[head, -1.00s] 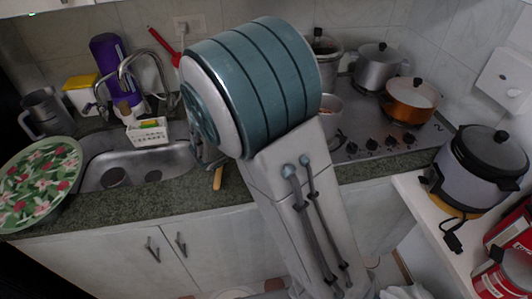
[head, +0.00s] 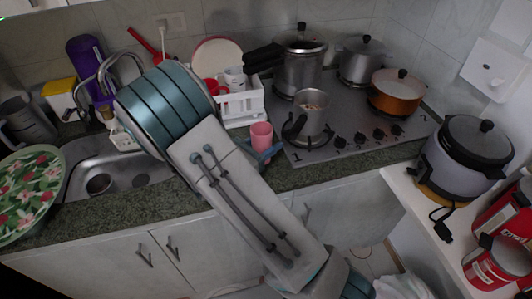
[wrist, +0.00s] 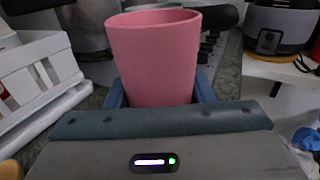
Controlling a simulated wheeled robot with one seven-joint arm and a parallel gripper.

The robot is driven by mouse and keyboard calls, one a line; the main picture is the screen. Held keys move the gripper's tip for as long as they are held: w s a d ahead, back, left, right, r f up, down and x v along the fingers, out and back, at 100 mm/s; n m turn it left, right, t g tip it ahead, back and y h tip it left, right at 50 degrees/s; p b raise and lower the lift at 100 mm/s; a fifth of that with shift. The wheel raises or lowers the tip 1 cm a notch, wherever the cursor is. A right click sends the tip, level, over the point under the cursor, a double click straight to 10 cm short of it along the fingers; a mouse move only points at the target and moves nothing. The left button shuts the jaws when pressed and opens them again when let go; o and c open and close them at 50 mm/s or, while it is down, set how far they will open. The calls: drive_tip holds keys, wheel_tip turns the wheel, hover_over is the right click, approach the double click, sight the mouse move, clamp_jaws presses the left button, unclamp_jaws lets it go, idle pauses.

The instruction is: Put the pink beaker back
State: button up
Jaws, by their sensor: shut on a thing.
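The pink beaker (head: 261,136) stands upright at the front edge of the counter, between the white dish rack and the stove. In the wrist view the pink beaker (wrist: 154,58) fills the middle, upright. My gripper (head: 266,154) is shut on its lower part, with a blue finger on each side. In the wrist view my gripper (wrist: 160,92) shows its fingers at both sides of the beaker. The head view partly hides the fingers behind my arm. I cannot tell whether the beaker's base touches the counter.
The white dish rack (head: 243,104) with cups and a plate stands just behind and left of the beaker. The stove (head: 350,136) carrying a steel saucepan (head: 309,112) and other pots is close on the right. The sink (head: 118,178) is at left.

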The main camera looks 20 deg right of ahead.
drive_tip(key=shift+f, duration=2.3)
drive_tip(key=shift+f, duration=0.25)
drive_tip(key=o, duration=1)
drive_tip(key=shift+r, duration=0.1)
drive_tip(key=shift+r+p, duration=0.25)
drive_tip(key=shift+p, duration=0.05)
drive_tip(key=b+v, duration=0.2)
drive_tip(key=v, duration=1)
drive_tip(key=shift+f, duration=0.1)
